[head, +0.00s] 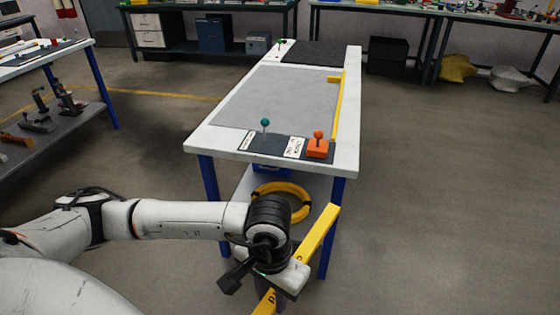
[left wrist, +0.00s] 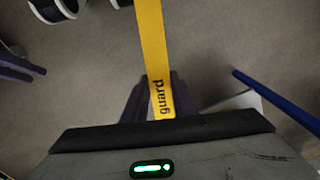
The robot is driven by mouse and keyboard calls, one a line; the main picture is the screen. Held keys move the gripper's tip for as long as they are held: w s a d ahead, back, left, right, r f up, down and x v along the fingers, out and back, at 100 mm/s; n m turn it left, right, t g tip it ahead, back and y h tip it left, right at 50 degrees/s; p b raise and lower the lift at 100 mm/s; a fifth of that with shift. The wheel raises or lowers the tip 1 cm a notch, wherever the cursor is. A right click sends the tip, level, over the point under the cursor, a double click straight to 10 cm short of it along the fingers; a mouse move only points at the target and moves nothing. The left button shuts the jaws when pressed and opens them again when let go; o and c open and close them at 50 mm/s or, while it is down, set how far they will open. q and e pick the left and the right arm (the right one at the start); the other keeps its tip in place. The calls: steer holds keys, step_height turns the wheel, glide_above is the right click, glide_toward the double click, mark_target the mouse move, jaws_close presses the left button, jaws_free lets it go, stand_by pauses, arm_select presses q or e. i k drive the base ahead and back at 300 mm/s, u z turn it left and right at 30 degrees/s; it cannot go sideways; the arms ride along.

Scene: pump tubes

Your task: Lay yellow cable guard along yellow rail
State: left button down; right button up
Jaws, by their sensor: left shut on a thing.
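My left gripper (head: 277,296) is shut on the yellow cable guard (head: 318,236), a long flat bar. I hold it in front of the table's near end, with its far end slanting up to the right. In the left wrist view the cable guard (left wrist: 151,45) shows the word "guard" and passes between the fingers of my left gripper (left wrist: 155,98). The yellow rail (head: 338,105) runs along the right edge of the table top, with a short yellow piece at its far end. The cable guard is apart from the rail. My right gripper is not in view.
The white table (head: 200,138) has blue legs and a grey mat (head: 265,95). A teal-knobbed lever (head: 265,123) and an orange box with a knob (head: 318,147) stand at its near end. A yellow coil (head: 298,204) lies on the lower shelf. The floor to the right is clear.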

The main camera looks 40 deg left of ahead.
mark_target(328, 105)
steer(key=u, duration=0.1)
steer(key=i, duration=0.45)
